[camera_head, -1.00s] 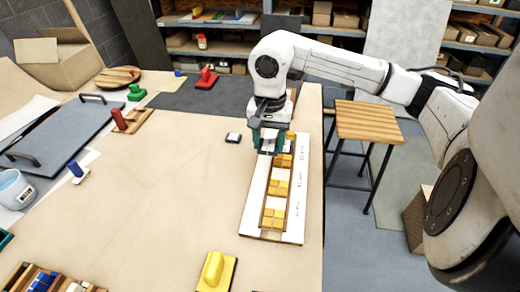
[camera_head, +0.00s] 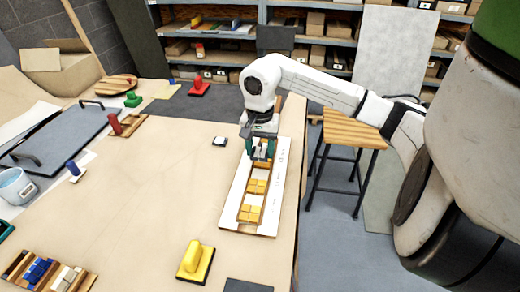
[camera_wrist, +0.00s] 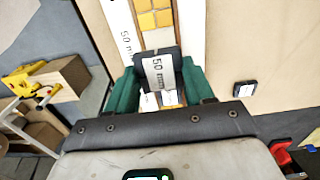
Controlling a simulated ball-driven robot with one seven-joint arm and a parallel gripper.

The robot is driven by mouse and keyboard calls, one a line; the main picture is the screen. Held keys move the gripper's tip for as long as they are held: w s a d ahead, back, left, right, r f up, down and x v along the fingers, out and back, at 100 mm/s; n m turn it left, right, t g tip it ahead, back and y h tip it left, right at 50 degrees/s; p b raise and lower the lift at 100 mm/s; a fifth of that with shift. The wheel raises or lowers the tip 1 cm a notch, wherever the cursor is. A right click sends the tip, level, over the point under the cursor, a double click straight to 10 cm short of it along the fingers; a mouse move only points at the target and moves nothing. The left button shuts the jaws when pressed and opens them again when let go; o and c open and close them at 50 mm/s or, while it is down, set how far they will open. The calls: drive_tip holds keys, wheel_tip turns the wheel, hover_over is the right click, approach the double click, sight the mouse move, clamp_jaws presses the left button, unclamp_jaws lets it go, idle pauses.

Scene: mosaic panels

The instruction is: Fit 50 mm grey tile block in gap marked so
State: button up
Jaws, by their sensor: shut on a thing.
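My gripper (camera_head: 260,150) is over the far part of a white panel (camera_head: 282,175) near the table's right edge. Its green fingers are shut on a dark grey block (camera_wrist: 172,52) with a white "50 mm" label, seen large in the wrist view. The panel carries a narrow wooden-edged channel with groups of yellow tiles (camera_head: 257,186). The wrist view shows yellow tiles (camera_wrist: 155,18) beyond the block and a "50 mm" mark (camera_wrist: 126,40) on the panel beside the channel. The channel directly under the block is hidden, so I cannot tell whether the block touches it.
A small dark block with a white top (camera_head: 220,142) lies left of the panel. A yellow-handled tool (camera_head: 195,262) stands at the near edge, and a wooden tray of coloured pieces (camera_head: 45,272) is at the near left. A wooden stool (camera_head: 352,130) stands right of the table.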

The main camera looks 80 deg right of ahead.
drive_tip(key=b, duration=0.6)
hover_over(260, 175)
drive_tip(key=shift+f, duration=2.95)
drive_tip(key=shift+b, duration=1.45)
drive_tip(key=shift+f+b, duration=1.1)
drive_tip(key=shift+b, duration=0.05)
drive_tip(key=o, duration=1.2)
drive_tip(key=shift+c, duration=0.2)
wheel_tip(260, 175, up, 11)
drive_tip(key=shift+f+b, duration=0.1)
drive_tip(key=shift+b, duration=0.2)
drive_tip(key=shift+s, duration=0.1)
